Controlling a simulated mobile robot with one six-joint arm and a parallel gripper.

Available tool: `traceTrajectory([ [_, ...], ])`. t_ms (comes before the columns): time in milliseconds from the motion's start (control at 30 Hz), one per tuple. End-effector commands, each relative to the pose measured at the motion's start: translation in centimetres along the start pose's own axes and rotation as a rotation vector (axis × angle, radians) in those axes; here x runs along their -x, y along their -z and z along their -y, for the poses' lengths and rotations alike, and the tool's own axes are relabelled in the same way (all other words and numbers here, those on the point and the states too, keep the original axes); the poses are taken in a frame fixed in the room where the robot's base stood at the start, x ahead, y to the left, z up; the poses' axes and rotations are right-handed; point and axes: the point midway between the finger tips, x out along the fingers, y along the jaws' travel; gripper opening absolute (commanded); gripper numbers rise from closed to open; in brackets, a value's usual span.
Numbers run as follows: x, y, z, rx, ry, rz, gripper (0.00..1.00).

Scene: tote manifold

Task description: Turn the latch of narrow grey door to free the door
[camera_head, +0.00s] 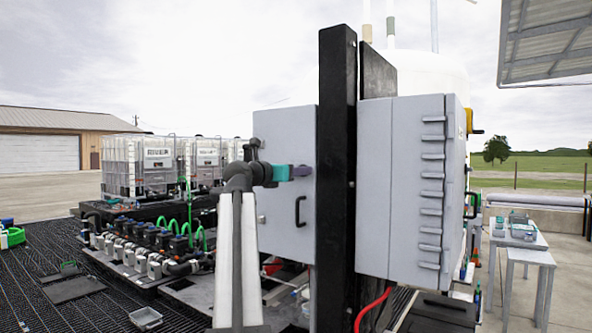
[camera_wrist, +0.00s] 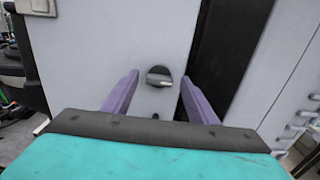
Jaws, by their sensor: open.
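The narrow grey door (camera_head: 286,221) is a tall flat panel left of a black post, with a black pull handle (camera_head: 300,211). It also fills the middle of the wrist view (camera_wrist: 115,50). The latch (camera_wrist: 159,76), a small dark round fitting with a lighter bar, sits on the door between my gripper's fingers. My gripper (camera_wrist: 158,90) is open, its two purple fingers on either side of the latch, with no visible contact. In the head view my gripper (camera_head: 301,172) points right at the door's upper part and hides the latch.
The black post (camera_head: 337,180) stands right of the door, with a wider grey cabinet (camera_head: 400,185) beyond it. Valves and green hoses (camera_head: 150,250) lie left, with white caged tanks (camera_head: 150,165) behind. A metal table (camera_head: 520,240) stands far right.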

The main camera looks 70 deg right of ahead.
Motion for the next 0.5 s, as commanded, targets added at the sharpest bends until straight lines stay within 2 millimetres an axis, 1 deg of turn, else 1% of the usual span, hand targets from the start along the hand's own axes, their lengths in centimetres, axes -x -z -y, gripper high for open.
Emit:
traceTrajectory([
  [100,-0.63,-0.04,0.03,0.000,0.000,0.000,0.53],
  [400,-0.74,0.04,0.02,0.000,0.000,0.000,0.53],
  [433,-0.73,0.04,0.02,0.000,0.000,0.000,0.51],
  [500,-0.73,0.04,0.02,0.000,0.000,0.000,0.40],
])
